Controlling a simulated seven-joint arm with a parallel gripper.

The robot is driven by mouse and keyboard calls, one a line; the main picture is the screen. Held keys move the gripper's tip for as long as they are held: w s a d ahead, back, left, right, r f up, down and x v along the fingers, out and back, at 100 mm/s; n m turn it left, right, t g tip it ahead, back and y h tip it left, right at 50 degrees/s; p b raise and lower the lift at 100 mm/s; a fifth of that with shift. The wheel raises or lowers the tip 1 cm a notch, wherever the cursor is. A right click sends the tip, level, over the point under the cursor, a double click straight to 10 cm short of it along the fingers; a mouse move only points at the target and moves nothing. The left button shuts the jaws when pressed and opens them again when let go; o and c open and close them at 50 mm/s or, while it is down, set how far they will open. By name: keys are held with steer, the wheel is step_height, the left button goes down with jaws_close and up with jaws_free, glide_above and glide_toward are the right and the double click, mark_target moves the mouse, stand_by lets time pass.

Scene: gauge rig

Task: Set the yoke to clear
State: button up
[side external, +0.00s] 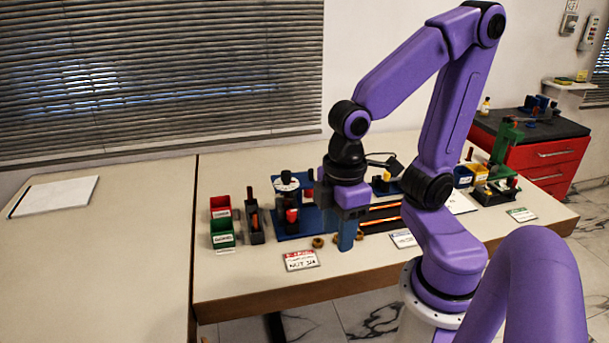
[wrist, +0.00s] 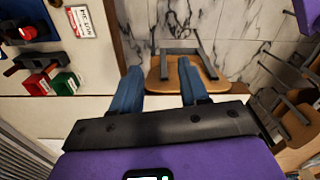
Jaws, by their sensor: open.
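I cannot tell for sure which part is the yoke. A blue rig (side external: 292,225) stands on the bench, with a white-topped dial (side external: 287,183) and a red block (side external: 292,216). Beside it is a dark narrow fixture (side external: 254,228) with an orange-red upright piece. In the wrist view the blue rig (wrist: 40,16) and its red knob (wrist: 27,33) show at the upper left. My gripper (side external: 346,246) is right of the rig, pointing down over the bench front. In the wrist view my gripper (wrist: 160,72) has its blue fingers apart with nothing between them.
A red bin (side external: 220,205) and a green bin (side external: 222,232) stand left of the rig. A red-headed card (side external: 301,260) lies in front. Small brown rings (side external: 319,242) lie near my gripper. Dark slotted rails (side external: 382,217) lie behind it. The left table (side external: 100,260) is mostly clear.

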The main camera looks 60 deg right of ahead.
steer(key=w+d+r+m, duration=0.2)
steer(key=w+m, duration=0.3)
steer(key=w, duration=0.6)
steer(key=m, duration=1.3)
glide_above(311, 170)
steer(key=f, duration=1.5)
steer(key=shift+w+d+f, duration=0.15)
steer(key=shift+d+f, duration=0.05)
jaws_close()
